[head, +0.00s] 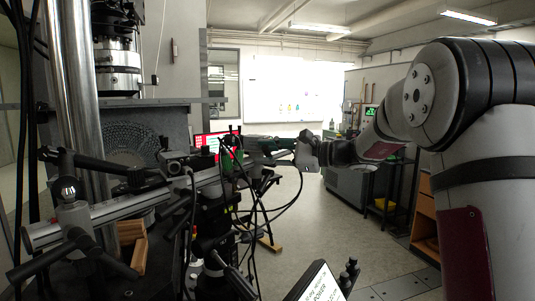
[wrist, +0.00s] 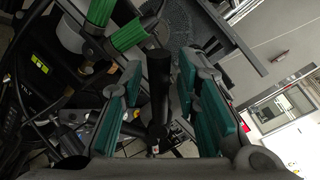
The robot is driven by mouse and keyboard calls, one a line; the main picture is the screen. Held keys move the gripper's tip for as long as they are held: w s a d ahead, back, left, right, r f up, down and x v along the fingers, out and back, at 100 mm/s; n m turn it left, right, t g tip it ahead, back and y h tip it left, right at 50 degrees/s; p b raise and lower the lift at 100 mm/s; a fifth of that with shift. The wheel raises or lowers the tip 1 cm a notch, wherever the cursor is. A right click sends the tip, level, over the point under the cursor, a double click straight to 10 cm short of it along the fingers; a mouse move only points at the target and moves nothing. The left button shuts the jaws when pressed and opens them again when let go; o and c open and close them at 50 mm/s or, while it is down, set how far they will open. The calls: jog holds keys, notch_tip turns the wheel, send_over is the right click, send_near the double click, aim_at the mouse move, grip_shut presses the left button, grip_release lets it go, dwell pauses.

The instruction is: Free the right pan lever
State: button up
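In the wrist view my gripper (wrist: 165,105) has teal-padded fingers standing apart. A black, round-ended lever (wrist: 158,70) stands between them, with gaps visible on both sides. I cannot tell for sure that it is the right pan lever, and its lower end is hard to make out. In the head view my gripper (head: 278,149) reaches from the right to the dark camera-support rig near the middle. The lever between the fingers is too small to make out there.
A metal crossbar (head: 110,208) with black handles fills the left foreground. Black cables (head: 290,205) hang below the rig. A red screen (head: 213,142) stands behind it. In the wrist view green-banded tubes (wrist: 128,35) lie close at the upper left. Open floor (head: 320,230) lies right of the rig.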

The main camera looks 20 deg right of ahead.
jog(key=v, duration=1.2)
dwell(1.2)
